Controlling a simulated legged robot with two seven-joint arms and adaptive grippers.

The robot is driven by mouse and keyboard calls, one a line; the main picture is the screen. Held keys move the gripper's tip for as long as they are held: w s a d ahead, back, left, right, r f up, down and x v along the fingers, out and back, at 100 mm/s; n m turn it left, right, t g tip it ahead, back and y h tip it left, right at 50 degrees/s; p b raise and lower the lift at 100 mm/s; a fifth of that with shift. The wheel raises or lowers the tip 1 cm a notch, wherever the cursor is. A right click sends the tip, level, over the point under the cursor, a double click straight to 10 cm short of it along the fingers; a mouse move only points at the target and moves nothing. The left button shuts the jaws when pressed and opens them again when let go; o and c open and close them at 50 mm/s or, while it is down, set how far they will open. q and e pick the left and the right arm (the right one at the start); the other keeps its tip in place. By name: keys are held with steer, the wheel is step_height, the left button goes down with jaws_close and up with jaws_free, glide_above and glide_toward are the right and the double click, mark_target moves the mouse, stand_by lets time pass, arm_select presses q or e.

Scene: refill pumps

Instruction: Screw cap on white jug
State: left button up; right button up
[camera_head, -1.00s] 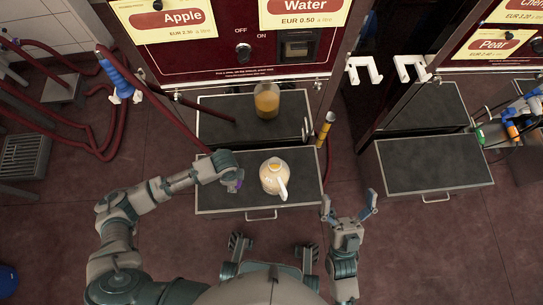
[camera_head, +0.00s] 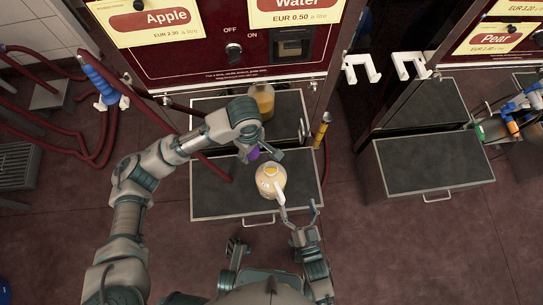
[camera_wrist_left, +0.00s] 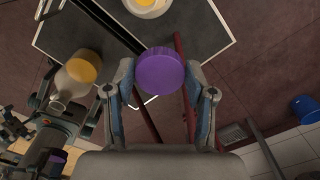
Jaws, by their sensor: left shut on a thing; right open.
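My left gripper (camera_head: 258,152) is shut on a purple cap (camera_wrist_left: 161,72). It holds the cap above and slightly behind left of the jug, apart from it. My right gripper (camera_head: 299,209) is open at the jug's front right, one finger by the handle. I cannot tell whether it touches.
The jug's drawer (camera_head: 215,203) has bare top on its left. A yellow-tipped hose (camera_head: 322,128) hangs at right. Another drawer (camera_head: 430,165) stands empty further right.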

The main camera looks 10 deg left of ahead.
mark_target(273, 197)
arm_select(q)
steer(key=d+f+n, duration=0.3)
steer(key=d+n, duration=0.3)
steer(key=n, duration=0.1)
steer(key=shift+f+b, duration=0.2)
steer(key=shift+b, duration=0.25)
arm_select(e)
steer(key=s+a+f+g, duration=0.1)
steer(key=s+f+g, duration=0.1)
steer(key=f, duration=0.6)
steer(key=s+a+f+m+g, duration=0.1)
steer(key=s+a+f+g, duration=0.1)
steer(key=f, duration=0.6)
steer(key=shift+s+f+g+h, duration=0.3)
steer(key=shift+s+f+g, duration=0.05)
steer(key=shift+s+g, duration=0.2)
steer(key=x, duration=1.2)
steer(key=shift+w+d+r, duration=0.1)
jaws_close()
